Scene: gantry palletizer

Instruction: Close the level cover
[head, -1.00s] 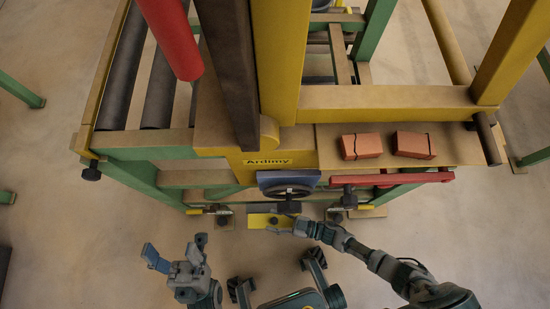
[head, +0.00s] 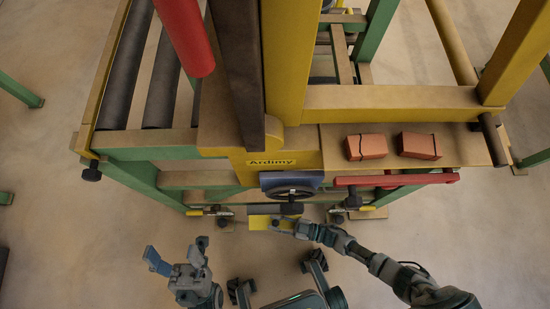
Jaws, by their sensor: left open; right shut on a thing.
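A yellow plate that looks like the level cover (head: 258,222) sits low at the front of the machine, below the black handwheel (head: 290,191). A small dark knob (head: 276,222) shows on it. My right gripper (head: 283,225) is shut at the plate's right side, on what looks like the cover or its knob; the exact contact is too small to see. My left gripper (head: 177,252) is open and empty above the floor, left of and apart from the cover.
A red bar (head: 395,180) juts out right of the handwheel. Two orange bricks (head: 366,147) lie on the ledge above it. Dark clamp-like parts (head: 350,202) stand right of the cover. The floor (head: 100,240) at the left is clear.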

